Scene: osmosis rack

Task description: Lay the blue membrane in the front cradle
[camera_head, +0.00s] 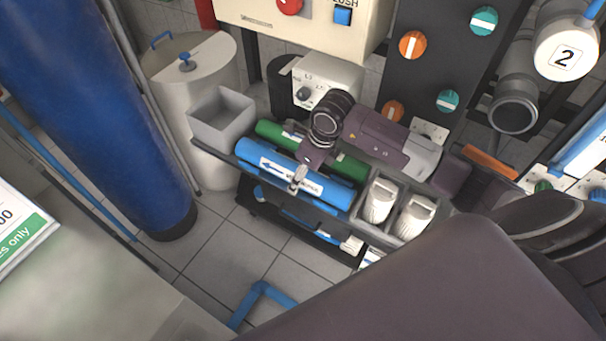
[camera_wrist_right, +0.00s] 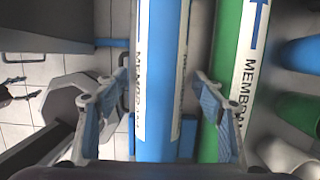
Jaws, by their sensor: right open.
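The blue membrane (camera_head: 285,175), a long tube with a white label band and arrow, lies on a grey tray shelf beside the green membrane (camera_head: 345,166). My right gripper (camera_head: 299,178) is over the blue membrane. In the right wrist view, its open fingers (camera_wrist_right: 160,85) stand on either side of the blue membrane (camera_wrist_right: 160,50), with gaps. The right finger is between it and the green membrane (camera_wrist_right: 232,60). A dark frame (camera_head: 285,228) with blue parts sits below the shelf's front; I cannot tell whether it is the front cradle. My left gripper is not in view.
A grey open bin (camera_head: 222,122) stands at the shelf's left end. Two white cartridges (camera_head: 380,200) sit in compartments at its right end. A blue column (camera_head: 110,110) and a lidded tank (camera_head: 190,75) stand left. Tiled floor (camera_head: 215,255) shows in front.

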